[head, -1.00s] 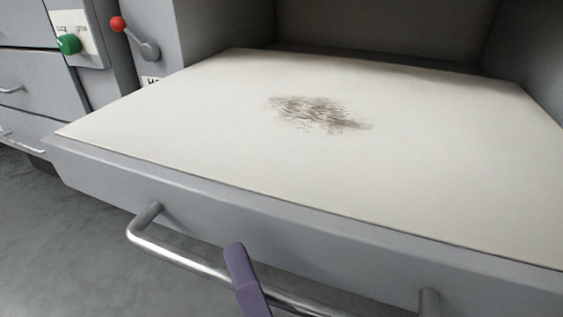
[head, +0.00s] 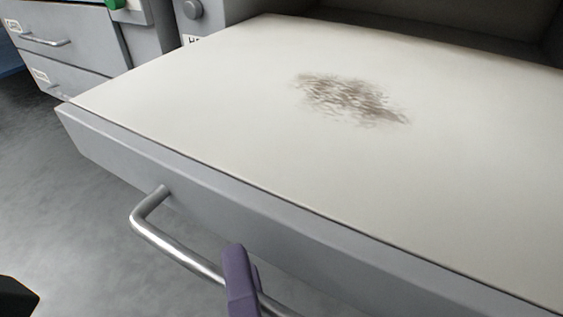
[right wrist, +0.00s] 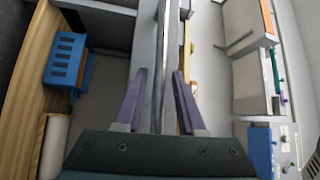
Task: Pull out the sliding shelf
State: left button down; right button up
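The sliding shelf (head: 200,85) stands well out of its bay in the head view, with a pale top and a grey front panel (head: 230,185). A brownish smudge marks its top. Its bar handle (head: 172,247) runs along the front. My right gripper (head: 240,275) is at this handle, with one purple finger crossing in front of the bar. The right wrist view shows the bar (right wrist: 162,40) between both fingers of this gripper (right wrist: 160,75); the contact itself is hard to see. The handle's right end is out of the head view. My left gripper is not visible.
Grey drawers (head: 75,50) with bar handles stand at the left. A green knob (head: 122,4) and a label sit on the panels beside the bay. Bare floor (head: 90,220) lies left of the shelf. A blue crate (right wrist: 70,60) shows in the right wrist view.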

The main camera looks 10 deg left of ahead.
jog(key=shift+o, duration=0.4)
jog(key=shift+s, duration=0.1)
jog(key=shift+s+d+f, duration=0.1)
jog(key=shift+s+d, duration=0.1)
jog(key=shift+s, duration=0.1)
jog(key=p+v, duration=0.1)
jog(key=v, duration=0.8)
